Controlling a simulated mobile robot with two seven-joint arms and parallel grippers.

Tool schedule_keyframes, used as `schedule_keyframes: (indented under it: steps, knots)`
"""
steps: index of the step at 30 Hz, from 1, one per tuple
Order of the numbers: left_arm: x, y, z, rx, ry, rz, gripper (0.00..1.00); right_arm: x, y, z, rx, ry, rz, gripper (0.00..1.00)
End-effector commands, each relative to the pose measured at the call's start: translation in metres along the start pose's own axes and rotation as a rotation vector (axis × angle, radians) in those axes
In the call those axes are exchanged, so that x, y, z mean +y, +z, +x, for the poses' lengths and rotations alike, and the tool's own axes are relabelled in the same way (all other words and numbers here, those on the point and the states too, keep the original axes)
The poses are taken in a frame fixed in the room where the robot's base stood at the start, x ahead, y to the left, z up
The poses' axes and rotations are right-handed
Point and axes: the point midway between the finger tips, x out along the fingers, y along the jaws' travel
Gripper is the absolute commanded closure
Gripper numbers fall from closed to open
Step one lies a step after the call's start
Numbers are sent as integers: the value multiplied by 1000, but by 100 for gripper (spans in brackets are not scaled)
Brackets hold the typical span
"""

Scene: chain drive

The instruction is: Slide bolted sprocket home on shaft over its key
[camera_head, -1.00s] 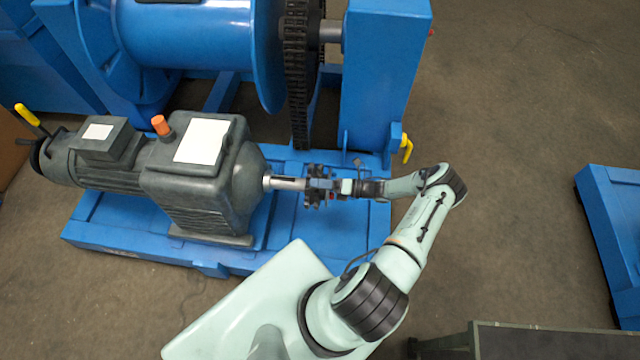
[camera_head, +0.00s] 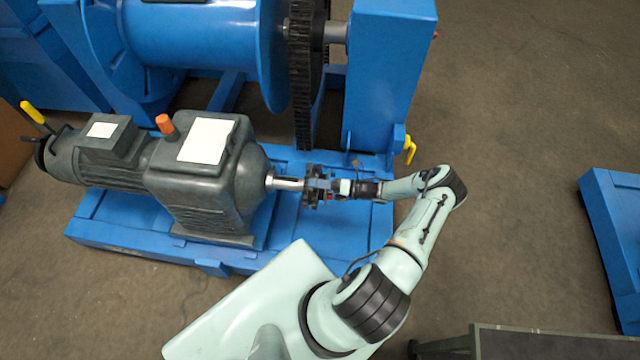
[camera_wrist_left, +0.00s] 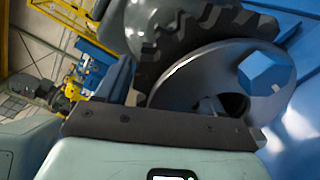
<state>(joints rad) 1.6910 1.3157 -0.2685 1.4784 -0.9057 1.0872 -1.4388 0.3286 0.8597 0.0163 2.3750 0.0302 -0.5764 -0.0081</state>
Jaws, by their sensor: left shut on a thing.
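The bolted sprocket (camera_head: 314,181) is a small dark toothed wheel at the right end of the bare metal shaft (camera_head: 288,183). The shaft sticks out from the grey gearbox (camera_head: 252,180), with a bare stretch between housing and sprocket. My left gripper (camera_head: 334,188) is shut on the sprocket from its right side. The left wrist view shows dark teeth (camera_wrist_left: 205,25), a grey hub disc (camera_wrist_left: 195,80) with a blue bolt head (camera_wrist_left: 266,73), and a dark bore (camera_wrist_left: 234,102). I cannot make out the key, nor how far the sprocket is over the shaft. My right gripper is out of view.
The blue base frame (camera_head: 290,240) lies under the gearbox. A large chain wheel (camera_head: 303,75) and blue drum (camera_head: 200,35) stand behind, with a blue upright (camera_head: 385,85) at their right. Open floor (camera_head: 520,150) lies to the right.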

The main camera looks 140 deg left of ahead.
Motion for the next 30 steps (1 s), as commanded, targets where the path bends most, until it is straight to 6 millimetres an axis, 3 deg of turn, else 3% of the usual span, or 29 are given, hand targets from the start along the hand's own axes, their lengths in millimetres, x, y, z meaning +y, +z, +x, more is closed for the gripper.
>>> schedule_keyframes:
  steps: [1, 16, 17, 18, 19, 30]
  knots:
    - [7, 6, 4, -7, 21, -10, 100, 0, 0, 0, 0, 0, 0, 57]
    - [8, 5, 13, -6, 21, -9, 100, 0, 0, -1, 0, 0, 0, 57]
    - [8, 6, 13, -6, 21, -9, 23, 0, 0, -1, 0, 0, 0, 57]
    - [7, 6, 13, -6, 21, -10, 10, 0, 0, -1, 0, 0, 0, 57]
    - [7, 6, 13, -7, 20, -10, 3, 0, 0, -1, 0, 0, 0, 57]
    - [-1, -1, 11, 1, -4, 2, 3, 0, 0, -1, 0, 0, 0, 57]
